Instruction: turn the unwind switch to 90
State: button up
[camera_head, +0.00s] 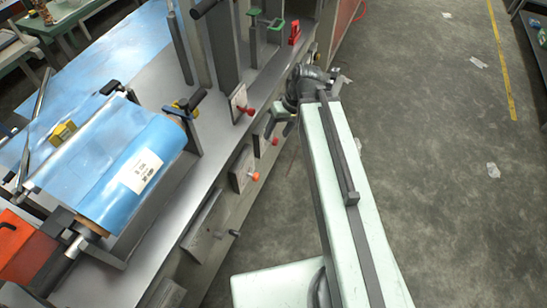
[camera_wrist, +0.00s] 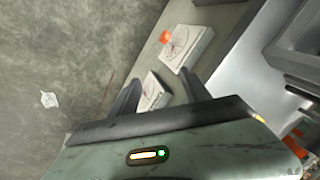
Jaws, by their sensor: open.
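Several small switches with dial plates line the machine's side. In the head view, one has a red knob (camera_head: 249,111), one an orange-red knob (camera_head: 274,141) and a lower one an orange knob (camera_head: 255,176). I cannot read labels, so which is the unwind switch is unclear. My gripper (camera_head: 284,116) is beside the machine's side, just above the orange-red knob. In the wrist view my gripper (camera_wrist: 160,76) is open and empty. A white dial plate (camera_wrist: 152,93) shows between its fingers, partly hidden. Another dial plate (camera_wrist: 190,45) with an orange knob (camera_wrist: 165,38) lies beyond.
A blue film roll (camera_head: 125,170) sits on the machine's grey deck at the left. Green and red clamps (camera_head: 294,33) stand at the far deck edge. The grey floor (camera_head: 430,130) to the right is open, with scraps of paper and a yellow line (camera_head: 500,60).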

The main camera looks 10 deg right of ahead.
notch_tip(320, 180, down, 14)
jog(key=w+f+n+t+y+b, duration=0.1)
jog(key=w+n+y+b, duration=0.15)
jog(key=b, duration=1.05)
jog(key=n+t+y+b, duration=0.4)
jog(key=t+y+b, duration=0.45)
jog(key=b, duration=1.85)
send_near(275, 141)
jog(key=w+a+f, duration=0.2)
jog(key=x, duration=0.7)
jog(key=shift+w+a+r, duration=0.1)
jog(key=shift+w+r, duration=0.1)
jog(key=shift+w, duration=0.2)
